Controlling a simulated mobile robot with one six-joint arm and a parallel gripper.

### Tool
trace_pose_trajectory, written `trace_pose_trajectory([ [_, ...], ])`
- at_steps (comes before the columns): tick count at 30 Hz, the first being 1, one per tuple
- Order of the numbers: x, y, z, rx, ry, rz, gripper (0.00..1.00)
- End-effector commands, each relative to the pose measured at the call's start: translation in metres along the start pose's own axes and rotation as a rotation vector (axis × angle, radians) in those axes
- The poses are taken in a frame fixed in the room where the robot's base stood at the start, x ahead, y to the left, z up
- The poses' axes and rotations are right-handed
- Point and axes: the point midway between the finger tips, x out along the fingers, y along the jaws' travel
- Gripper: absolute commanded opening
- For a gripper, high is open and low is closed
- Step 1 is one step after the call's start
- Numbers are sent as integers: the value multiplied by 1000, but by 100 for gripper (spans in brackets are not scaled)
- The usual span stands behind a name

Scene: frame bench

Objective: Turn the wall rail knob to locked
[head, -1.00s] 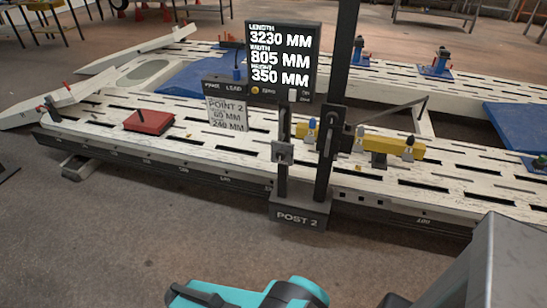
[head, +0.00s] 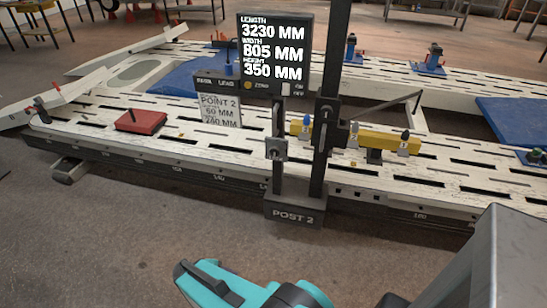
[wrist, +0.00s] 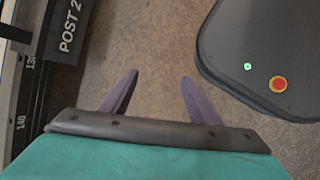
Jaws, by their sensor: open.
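My gripper (wrist: 158,77) is open and empty in the wrist view, its two purple fingers spread above bare floor. The teal part of my arm (head: 240,292) is at the bottom of the head view, in front of the bench; the fingertips do not show there. The dark upright post (head: 318,165) stands at the bench's near edge, with dark clamp blocks on it. Behind it a yellow bar (head: 388,139) carries several small knobs, one blue-topped (head: 306,121) and one dark-topped (head: 404,136). I cannot tell which part is the wall rail knob, or its setting.
The slotted bench (head: 190,150) spans the view, with a red block (head: 141,121) on its left. A display panel (head: 275,55) and the Post 2 base (head: 295,211) stand in front. A dark rounded platform (wrist: 265,60) with a red button is right of my gripper.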

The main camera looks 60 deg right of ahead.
Motion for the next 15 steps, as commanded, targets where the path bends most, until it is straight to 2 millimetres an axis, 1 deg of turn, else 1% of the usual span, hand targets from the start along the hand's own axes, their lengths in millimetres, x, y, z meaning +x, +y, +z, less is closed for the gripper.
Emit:
trace_pose_trajectory([
  [1,6,20,0,-22,1,48,55],
  [7,13,99,7,-147,-18,248,55],
  [15,9,199,26,-335,-100,501,55],
])
